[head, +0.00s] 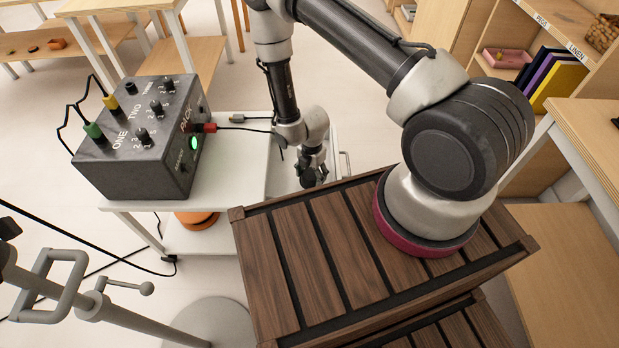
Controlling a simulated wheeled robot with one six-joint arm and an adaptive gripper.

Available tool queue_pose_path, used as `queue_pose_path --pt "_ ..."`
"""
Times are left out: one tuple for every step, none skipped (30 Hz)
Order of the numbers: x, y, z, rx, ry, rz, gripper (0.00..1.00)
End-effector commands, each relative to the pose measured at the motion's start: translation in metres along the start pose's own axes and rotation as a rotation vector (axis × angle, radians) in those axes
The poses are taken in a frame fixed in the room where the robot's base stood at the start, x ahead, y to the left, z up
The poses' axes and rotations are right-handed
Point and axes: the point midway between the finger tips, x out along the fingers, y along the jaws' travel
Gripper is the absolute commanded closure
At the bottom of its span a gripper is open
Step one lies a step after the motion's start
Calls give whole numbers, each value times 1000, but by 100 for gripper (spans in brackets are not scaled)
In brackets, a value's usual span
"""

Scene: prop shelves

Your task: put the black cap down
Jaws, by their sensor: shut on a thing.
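My gripper (311,172) is at the far end of my arm, low beside the right edge of the white cart top and beyond the brown slatted crate. It is shut on a small dark thing, taken to be the black cap. The fingers are dark too, so the cap's outline cannot be told apart from them. I cannot tell whether it touches anything below. A dark box (140,150) with knobs, labels and a lit green lamp stands on the white cart (240,165). A green plug (93,130) and a yellow plug (110,102) sit on its top.
A red plug (210,127) with a black cable is at the box's right side. A grey plug end (237,117) lies on the cart behind it. The brown slatted crate (320,260) fills the front middle. A grey stand (120,312) is front left. Shelves (575,40) stand right.

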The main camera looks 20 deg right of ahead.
Motion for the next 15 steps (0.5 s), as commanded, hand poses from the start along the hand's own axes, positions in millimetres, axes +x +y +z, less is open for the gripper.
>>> queue_pose_path --pt "9 -1 0 0 1 -3 70" --pt "14 -2 0 0 1 -3 70" --pt "19 -1 0 0 1 -2 70" --pt "23 -1 0 0 1 -2 70" --pt "25 -1 0 0 1 -2 70" --pt "27 -1 0 0 0 -1 70" --pt "27 0 0 0 0 0 70" --pt "27 0 0 0 0 0 70" --pt "27 0 0 0 0 0 70" --pt "27 0 0 1 0 0 70" --pt "27 0 0 1 0 0 70" --pt "27 0 0 1 0 0 70" --pt "27 0 0 1 0 0 70" --pt "27 0 0 1 0 0 70" --pt "28 0 0 1 0 0 70"
